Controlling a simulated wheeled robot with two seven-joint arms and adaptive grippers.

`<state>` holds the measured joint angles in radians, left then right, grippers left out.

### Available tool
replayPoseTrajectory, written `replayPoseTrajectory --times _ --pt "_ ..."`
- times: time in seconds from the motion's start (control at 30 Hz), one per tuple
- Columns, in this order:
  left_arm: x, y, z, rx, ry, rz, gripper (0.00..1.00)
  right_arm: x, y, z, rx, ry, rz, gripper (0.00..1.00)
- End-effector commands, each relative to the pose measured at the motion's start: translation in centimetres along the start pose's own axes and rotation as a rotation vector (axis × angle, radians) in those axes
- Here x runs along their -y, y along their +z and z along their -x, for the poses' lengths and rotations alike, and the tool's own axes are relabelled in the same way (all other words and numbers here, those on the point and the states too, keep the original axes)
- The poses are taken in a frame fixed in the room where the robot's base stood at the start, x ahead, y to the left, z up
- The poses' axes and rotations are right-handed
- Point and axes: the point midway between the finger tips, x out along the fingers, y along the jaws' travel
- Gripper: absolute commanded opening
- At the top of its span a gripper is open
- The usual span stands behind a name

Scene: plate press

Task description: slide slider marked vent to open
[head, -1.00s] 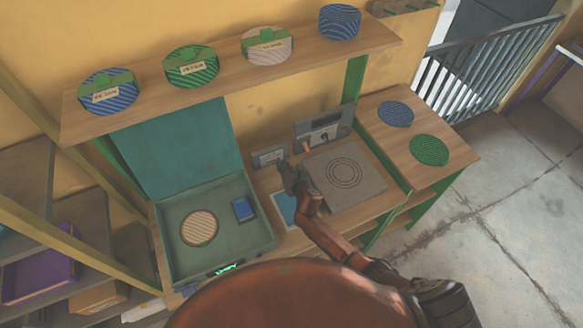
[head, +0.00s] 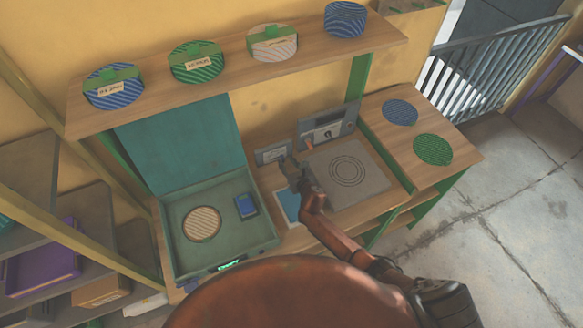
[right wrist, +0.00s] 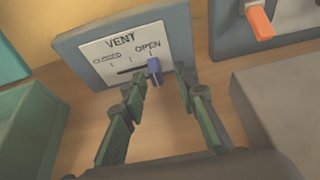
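The vent slider panel (right wrist: 122,48) shows a white label reading VENT, with CLOSED at the left and OPEN at the right. Its blue slider knob (right wrist: 153,70) sits at the right end of the slot, under OPEN. The panel also shows in the head view (head: 272,152), where the knob is too small to make out. My right gripper (right wrist: 160,82) is open in front of the panel. The knob appears between its fingertips, closer to the left one; I cannot tell whether they touch. My left gripper is not in view.
A grey panel with an orange lever (right wrist: 259,22) stands right of the vent panel. A grey plate with rings (head: 347,172) lies at the right, and an open teal press (head: 222,225) at the left. A shelf (head: 240,75) with several patterned discs hangs above.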

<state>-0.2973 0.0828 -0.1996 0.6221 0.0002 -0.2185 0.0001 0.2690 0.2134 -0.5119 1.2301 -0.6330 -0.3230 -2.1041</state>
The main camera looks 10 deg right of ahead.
Motion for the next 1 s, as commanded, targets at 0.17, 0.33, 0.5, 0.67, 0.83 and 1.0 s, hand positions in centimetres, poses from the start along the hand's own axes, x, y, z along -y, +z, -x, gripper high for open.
replayPoseTrajectory --times 0.17,0.33,0.5,0.67,0.83,1.0 --pt "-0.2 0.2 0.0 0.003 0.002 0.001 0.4 0.1 -0.1 2.2 0.0 0.002 0.003 0.28" --pt "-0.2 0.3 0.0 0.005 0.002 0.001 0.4 0.1 -0.1 5.5 -0.001 0.001 0.003 0.28" --pt "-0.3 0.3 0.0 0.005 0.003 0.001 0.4 0.1 -0.1 8.7 -0.001 0.001 0.002 0.28" --pt "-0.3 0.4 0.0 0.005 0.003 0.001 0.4 0.1 -0.1 10.8 -0.001 0.0 0.001 0.28" --pt "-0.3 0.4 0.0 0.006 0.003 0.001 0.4 0.0 -0.1 11.6 -0.001 0.0 -0.001 0.28" --pt "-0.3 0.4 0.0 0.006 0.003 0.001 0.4 0.0 -0.1 11.6 -0.001 0.0 -0.001 0.28"
